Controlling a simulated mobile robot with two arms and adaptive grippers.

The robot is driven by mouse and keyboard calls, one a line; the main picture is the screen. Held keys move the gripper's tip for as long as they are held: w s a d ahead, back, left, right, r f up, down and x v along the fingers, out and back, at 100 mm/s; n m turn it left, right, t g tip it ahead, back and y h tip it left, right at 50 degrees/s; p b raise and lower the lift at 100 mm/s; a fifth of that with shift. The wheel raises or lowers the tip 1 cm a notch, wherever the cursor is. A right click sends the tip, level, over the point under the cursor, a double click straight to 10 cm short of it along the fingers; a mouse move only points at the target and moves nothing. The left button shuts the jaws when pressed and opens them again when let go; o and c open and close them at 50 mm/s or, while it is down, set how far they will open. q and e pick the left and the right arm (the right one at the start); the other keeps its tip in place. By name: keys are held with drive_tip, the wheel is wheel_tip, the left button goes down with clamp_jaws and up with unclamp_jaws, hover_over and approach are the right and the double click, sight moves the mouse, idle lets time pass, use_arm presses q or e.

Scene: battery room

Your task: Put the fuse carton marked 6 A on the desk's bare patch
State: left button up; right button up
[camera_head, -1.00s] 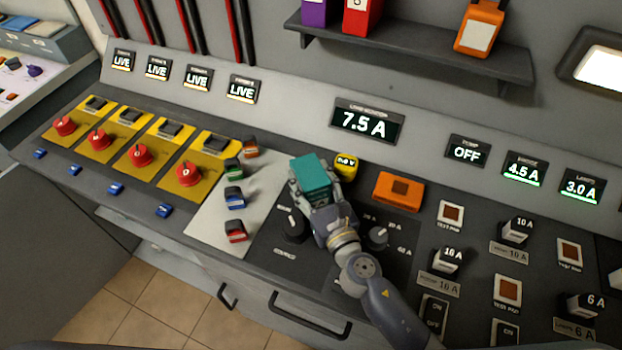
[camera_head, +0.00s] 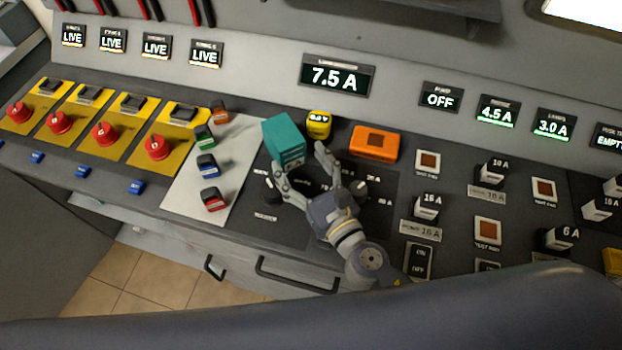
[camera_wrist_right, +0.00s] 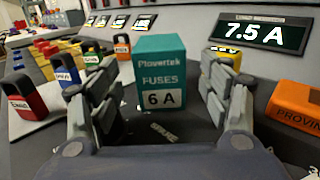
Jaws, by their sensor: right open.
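The teal fuse carton (camera_head: 284,138) stands upright on the dark desk top (camera_head: 262,228), between the light padlock mat and a small yellow device. In the right wrist view the carton (camera_wrist_right: 160,72) faces me, and its label reads "FUSES 6 A". My right gripper (camera_head: 301,162) is open and empty, just in front of the carton. In the wrist view its two fingers (camera_wrist_right: 160,95) stand apart, one on each side of the carton's near face, with gaps on both sides. Dark bare surface shows between the fingers and the carton. My left gripper is not in view.
The light mat (camera_head: 228,165) on the left holds several coloured padlocks. A yellow device (camera_head: 319,124) stands close behind right of the carton, and an orange box (camera_head: 374,143) lies further right. Dark knobs (camera_head: 273,188) flank my right gripper. Switches and fuses fill the right side.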

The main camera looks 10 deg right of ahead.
drive_tip(key=v, duration=0.3)
drive_tip(key=shift+f+b, duration=0.15)
drive_tip(key=shift+b, duration=0.25)
drive_tip(key=shift+s+d, duration=0.3)
drive_tip(key=shift+s, duration=0.3)
